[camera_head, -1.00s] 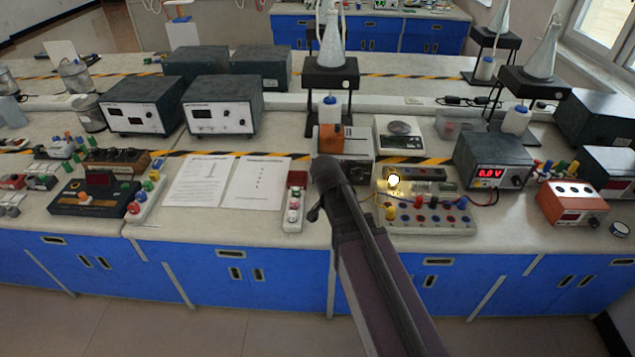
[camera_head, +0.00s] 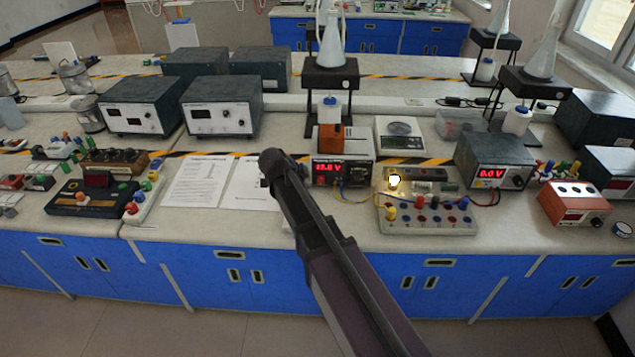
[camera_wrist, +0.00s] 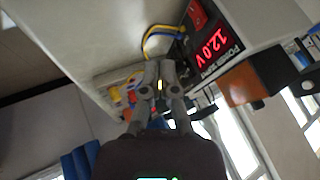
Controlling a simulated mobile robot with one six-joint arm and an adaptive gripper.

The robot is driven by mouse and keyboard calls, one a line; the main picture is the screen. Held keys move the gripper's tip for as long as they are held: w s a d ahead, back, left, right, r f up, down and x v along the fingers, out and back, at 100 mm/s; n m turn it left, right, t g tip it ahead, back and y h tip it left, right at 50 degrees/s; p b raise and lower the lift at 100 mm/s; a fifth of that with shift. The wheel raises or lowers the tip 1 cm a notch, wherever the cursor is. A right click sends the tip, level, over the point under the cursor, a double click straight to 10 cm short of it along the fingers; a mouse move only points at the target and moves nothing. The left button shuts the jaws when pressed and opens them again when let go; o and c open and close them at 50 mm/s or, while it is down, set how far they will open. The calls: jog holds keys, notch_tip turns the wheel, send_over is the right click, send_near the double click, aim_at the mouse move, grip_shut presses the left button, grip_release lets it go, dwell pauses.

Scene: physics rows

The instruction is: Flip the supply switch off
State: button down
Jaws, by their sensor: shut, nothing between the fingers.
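A red switch (camera_wrist: 197,14) shows at the top edge of the wrist view beside that display. Its tilt cannot be told. My gripper (camera_wrist: 158,68) is shut and empty, apart from the supply, with its tips below the yellow and blue wires in the picture. In the head view only my arm shows clearly, left of the supply.
A lit bulb (camera_head: 394,180) stands on the circuit board (camera_head: 430,226) to the right. Yellow and blue wires (camera_wrist: 160,36) run from the supply. Paper sheets (camera_head: 198,182) lie to the left. Another meter (camera_head: 495,160) reads 0.0 V.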

jog(key=shift+w+a, duration=0.25)
jog(key=shift+a, duration=0.1)
dwell(0.3)
jog(key=b, duration=0.8)
send_near(324, 185)
jog(key=f, duration=0.1)
jog(key=s+d+f, duration=0.1)
jog(key=s+f, duration=0.1)
jog(key=f, duration=0.1)
jog(key=shift+d+f, duration=0.15)
jog(key=shift+d, duration=0.05)
jog(key=shift+w+d+r+p, duration=0.15)
jog(key=shift+w+p, duration=0.05)
jog(key=shift+w, duration=0.8)
jog(key=shift+w+d+r+p, duration=0.15)
jog(key=shift+w, duration=0.8)
